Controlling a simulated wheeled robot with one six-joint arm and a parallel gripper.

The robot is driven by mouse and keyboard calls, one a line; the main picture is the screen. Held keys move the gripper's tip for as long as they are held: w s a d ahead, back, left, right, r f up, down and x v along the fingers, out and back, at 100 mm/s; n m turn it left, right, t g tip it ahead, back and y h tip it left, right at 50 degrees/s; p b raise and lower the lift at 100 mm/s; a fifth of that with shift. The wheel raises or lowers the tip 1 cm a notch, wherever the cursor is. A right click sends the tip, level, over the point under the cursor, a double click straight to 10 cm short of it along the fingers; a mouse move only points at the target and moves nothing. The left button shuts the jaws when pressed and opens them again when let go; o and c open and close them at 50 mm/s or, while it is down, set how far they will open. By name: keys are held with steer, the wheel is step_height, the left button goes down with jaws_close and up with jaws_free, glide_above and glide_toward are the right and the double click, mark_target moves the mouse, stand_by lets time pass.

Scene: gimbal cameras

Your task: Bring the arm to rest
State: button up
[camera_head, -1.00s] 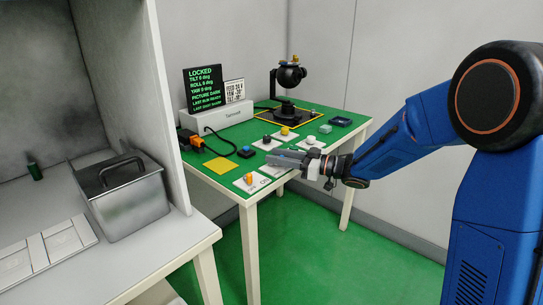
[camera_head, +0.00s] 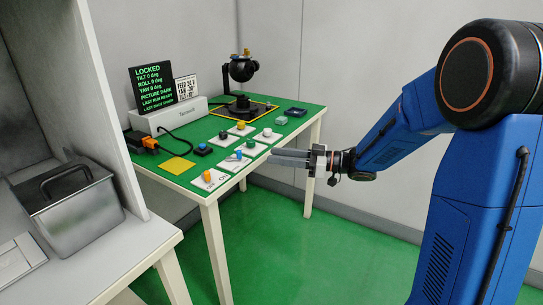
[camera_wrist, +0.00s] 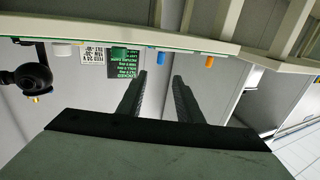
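My gripper (camera_head: 272,158) is held out level, just off the front right edge of the green-topped table (camera_head: 285,136). Nothing shows between its fingers. In the wrist view the two dark fingers of my gripper (camera_wrist: 159,75) stand apart with a clear gap. My blue arm reaches in from the right with its elbow bent. The black gimbal camera (camera_head: 243,70) stands upright at the back of the table; it also shows at the left of the wrist view (camera_wrist: 30,78).
A screen (camera_head: 163,84) reads LOCKED, with tilt, roll and yaw at 0 deg. Several control plates, including one with an orange switch (camera_head: 207,176), line the table front. A metal bin (camera_head: 75,215) stands on the left bench. Green floor (camera_head: 290,235) is open below my gripper.

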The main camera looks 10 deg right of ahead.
stand_by(0.3)
steer(key=w+d+r+m+t+h, duration=0.4)
steer(key=d+r+m+t+h, duration=0.15)
steer(key=d+t+h, duration=0.3)
steer(key=s+d+f+m+g+h, duration=0.2)
steer(key=s+d+m+h, duration=0.5)
steer(key=s+d+h, duration=0.45)
steer(key=s+a+f+m+g+y, duration=0.1)
steer(key=s+f+g, duration=0.2)
steer(key=s, duration=1)
steer(key=s+f+m+g+y, duration=0.1)
steer(key=s+f+g, duration=0.3)
steer(key=s, duration=1)
step_height(320, 180, down, 2)
steer(key=shift+s+a+f+y, duration=0.15)
steer(key=shift+a+y, duration=0.2)
steer(key=shift+y, duration=0.05)
